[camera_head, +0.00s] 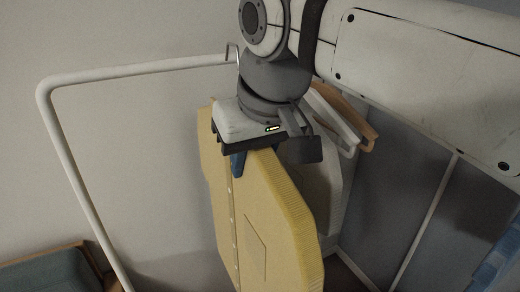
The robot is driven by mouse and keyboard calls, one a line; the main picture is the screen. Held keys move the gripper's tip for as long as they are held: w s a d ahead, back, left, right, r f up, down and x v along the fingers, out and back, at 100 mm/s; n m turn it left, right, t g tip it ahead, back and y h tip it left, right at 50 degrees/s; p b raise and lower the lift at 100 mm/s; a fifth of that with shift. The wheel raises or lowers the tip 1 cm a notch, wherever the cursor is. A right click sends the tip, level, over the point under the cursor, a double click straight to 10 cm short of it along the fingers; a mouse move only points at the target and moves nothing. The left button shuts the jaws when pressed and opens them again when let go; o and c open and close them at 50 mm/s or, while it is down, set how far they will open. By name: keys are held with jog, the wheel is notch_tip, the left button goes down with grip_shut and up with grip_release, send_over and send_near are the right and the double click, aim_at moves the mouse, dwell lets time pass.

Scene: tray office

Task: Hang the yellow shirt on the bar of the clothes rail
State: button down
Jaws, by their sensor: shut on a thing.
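The yellow shirt (262,215) hangs below my gripper (245,160) in the middle of the head view. It has a row of buttons down its left part and a pocket outline. My gripper is shut on the top of the shirt; a blue finger shows in front of it, and the exact grip is partly hidden. The clothes rail's white bar (140,69) runs from a bent corner at the left toward my gripper. A hook end (231,52) shows at the bar, just left of my wrist. My arm hides the bar farther right.
Behind the yellow shirt hangs a pale grey garment (322,185) with a white hanger (337,125). A wooden hanger (350,120) is beside it. A dark cushioned seat (50,275) is at the bottom left. The bar's left stretch is bare.

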jog(key=w+a+f+p, duration=0.2)
jog(key=w+a, duration=0.6)
jog(key=w, duration=0.4)
jog(key=shift+w+f, duration=0.3)
jog(key=shift+f, duration=0.05)
dwell(0.9)
jog(key=c, duration=1)
grip_release()
jog(key=shift+d, duration=0.1)
jog(key=shift+f, duration=0.1)
